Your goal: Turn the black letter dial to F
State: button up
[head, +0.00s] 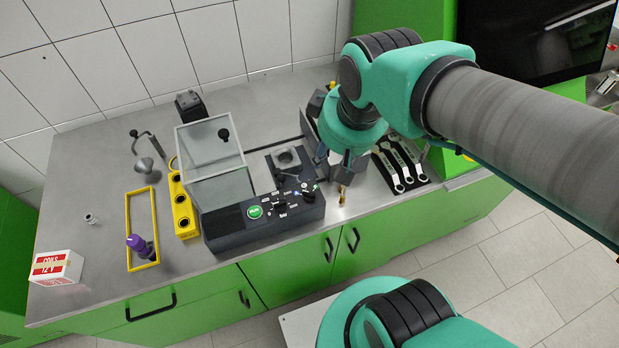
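The dark control box (262,222) stands at the front edge of the bench, with a green button (255,211) on its left. A black knob (280,206) with small labels sits mid-panel. A second black dial (307,193) sits at the right end. The lettering is too small to read, so I cannot tell which is the letter dial or where it points. My gripper (340,178) hangs down just right of the box, apart from both knobs. A small brass-coloured piece shows at its lower end; I cannot tell whether it is held. The finger opening is unclear.
A clear-walled box (212,165) stands behind the control box. Left are a yellow block (182,208), a yellow frame (128,230) with a purple bottle (139,245), and a red-white box (57,268). Wrenches (402,165) lie right. Front-left steel top is mostly clear.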

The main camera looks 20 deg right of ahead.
jog(key=w+a+n+g+p, duration=0.1)
jog(key=w+n+g+p, duration=0.15)
jog(key=p, duration=0.35)
jog(key=n+g+p, duration=0.2)
jog(key=n+p, duration=0.3)
jog(key=p, duration=0.2)
send_over(309, 191)
notch_tip(309, 191, down, 5)
jog(key=shift+r+t, duration=0.2)
jog(key=shift+t, duration=0.05)
jog(key=shift+f, duration=0.1)
notch_tip(309, 191, down, 14)
jog(key=shift+r+b, duration=0.15)
jog(key=shift+b, duration=0.35)
jog(key=shift+d, duration=0.1)
jog(key=shift+c, duration=0.5)
grip_shut()
